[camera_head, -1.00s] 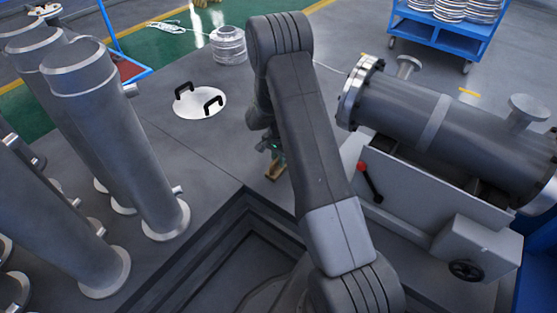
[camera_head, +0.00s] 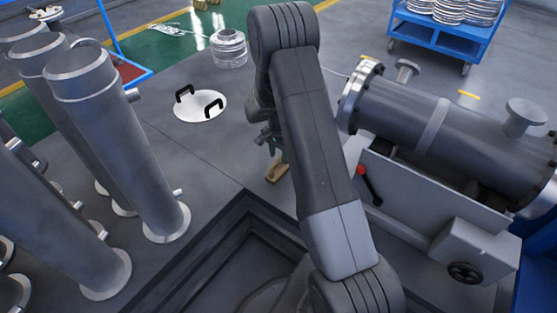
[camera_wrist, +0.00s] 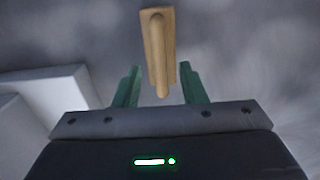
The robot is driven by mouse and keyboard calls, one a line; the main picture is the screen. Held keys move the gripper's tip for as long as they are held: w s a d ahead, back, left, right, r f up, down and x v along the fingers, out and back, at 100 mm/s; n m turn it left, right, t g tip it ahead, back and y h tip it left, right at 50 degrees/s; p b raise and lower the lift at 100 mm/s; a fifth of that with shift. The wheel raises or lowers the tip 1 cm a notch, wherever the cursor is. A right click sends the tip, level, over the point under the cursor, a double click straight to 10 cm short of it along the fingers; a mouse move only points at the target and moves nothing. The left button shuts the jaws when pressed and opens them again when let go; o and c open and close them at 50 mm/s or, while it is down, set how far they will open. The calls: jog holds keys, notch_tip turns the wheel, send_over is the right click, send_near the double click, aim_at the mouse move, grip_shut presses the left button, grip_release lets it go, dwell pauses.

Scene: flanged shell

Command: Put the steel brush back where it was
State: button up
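The steel brush (camera_head: 277,173) shows its tan wooden back and lies on the grey floor, just beyond the corner of the dark recess. In the wrist view the brush (camera_wrist: 158,45) shows as a long wooden block with a rounded handle; its bristles are not visible. My gripper (camera_wrist: 159,68) is open, its two green fingers apart with a gap on each side of the brush's near end. In the head view my gripper (camera_head: 273,145) is partly hidden by my arm and sits just above the brush, apart from it.
A stepped recess (camera_head: 245,240) lies in front of the brush. A flanged shell (camera_head: 430,125) on a grey stand with a red-knobbed lever (camera_head: 369,184) is to the right. Upright grey tubes (camera_head: 115,140) stand left. A white disc with black handles (camera_head: 200,105) lies behind on open floor.

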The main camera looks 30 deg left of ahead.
notch_tip(320, 180, up, 8)
jog(key=p, duration=0.1)
jog(key=shift+f, duration=0.15)
jog(key=shift+c, duration=0.2)
dwell(2.1)
